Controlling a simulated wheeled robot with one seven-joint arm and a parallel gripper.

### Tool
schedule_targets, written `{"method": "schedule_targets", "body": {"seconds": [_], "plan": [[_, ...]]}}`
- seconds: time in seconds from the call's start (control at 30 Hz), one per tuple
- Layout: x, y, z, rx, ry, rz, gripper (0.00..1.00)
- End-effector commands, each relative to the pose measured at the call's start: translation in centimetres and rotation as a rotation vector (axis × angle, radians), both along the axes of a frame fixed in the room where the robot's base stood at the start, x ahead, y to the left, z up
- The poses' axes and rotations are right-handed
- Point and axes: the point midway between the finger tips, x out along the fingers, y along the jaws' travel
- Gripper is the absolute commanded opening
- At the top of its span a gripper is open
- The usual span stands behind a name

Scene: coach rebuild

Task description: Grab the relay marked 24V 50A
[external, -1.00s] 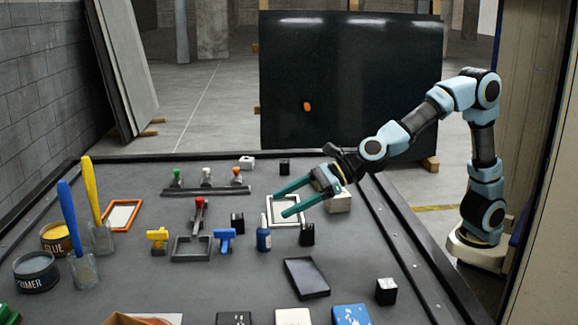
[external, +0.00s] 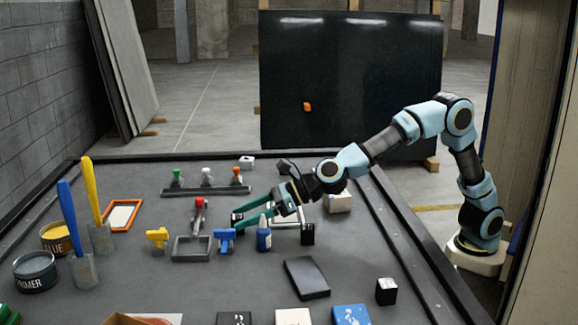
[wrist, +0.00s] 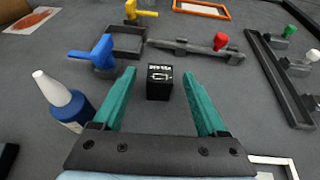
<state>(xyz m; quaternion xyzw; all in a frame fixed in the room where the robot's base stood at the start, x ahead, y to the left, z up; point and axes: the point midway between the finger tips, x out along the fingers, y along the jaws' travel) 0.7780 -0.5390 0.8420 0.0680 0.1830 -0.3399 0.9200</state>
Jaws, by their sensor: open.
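A small black cube-shaped relay (wrist: 159,88) with white lettering on top stands between my fingertips in the wrist view; the lettering is too small to read surely. My gripper (wrist: 159,74), with teal fingers, is open around it, with a gap on each side. In the external view my gripper (external: 236,221) is low over the middle of the table and mostly covers this relay. Other black cubes, whose markings I cannot read, are near the blue bottle (external: 307,234) and at the front right (external: 386,291).
A blue bottle with a white tip (wrist: 66,102) stands close left of my fingers in the wrist view. A blue T-handled tool (wrist: 97,53) and a grey square frame (external: 191,250) are near. A red-knobbed lever (wrist: 220,42) lies beyond. A white frame (wrist: 275,162) is behind my fingers.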

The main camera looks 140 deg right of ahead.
Motion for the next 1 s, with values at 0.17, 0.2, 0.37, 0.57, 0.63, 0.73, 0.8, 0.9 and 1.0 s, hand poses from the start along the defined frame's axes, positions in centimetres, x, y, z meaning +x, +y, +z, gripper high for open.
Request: {"method": "schedule_targets", "body": {"seconds": [0.17, 0.2, 0.37, 0.57, 0.63, 0.73, 0.8, 0.9, 1.0], "plan": [[1.09, -0.83, -0.58, 0.0, 0.0, 0.002, 0.75], [1.13, -0.88, -0.59, 0.0, 0.0, 0.002, 0.75], [1.11, -0.89, -0.59, 0.0, 0.0, 0.001, 0.75], [1.09, -0.89, -0.58, 0.0, 0.0, 0.001, 0.55], [1.08, -0.9, -0.58, 0.0, 0.0, 0.001, 0.47], [1.08, -0.9, -0.58, 0.0, 0.0, 0.001, 0.36], [1.07, -0.89, -0.58, 0.0, 0.0, 0.001, 0.28], [1.07, -0.89, -0.58, 0.0, 0.0, 0.001, 0.17], [1.07, -0.89, -0.59, 0.0, 0.0, 0.001, 0.05]]}}
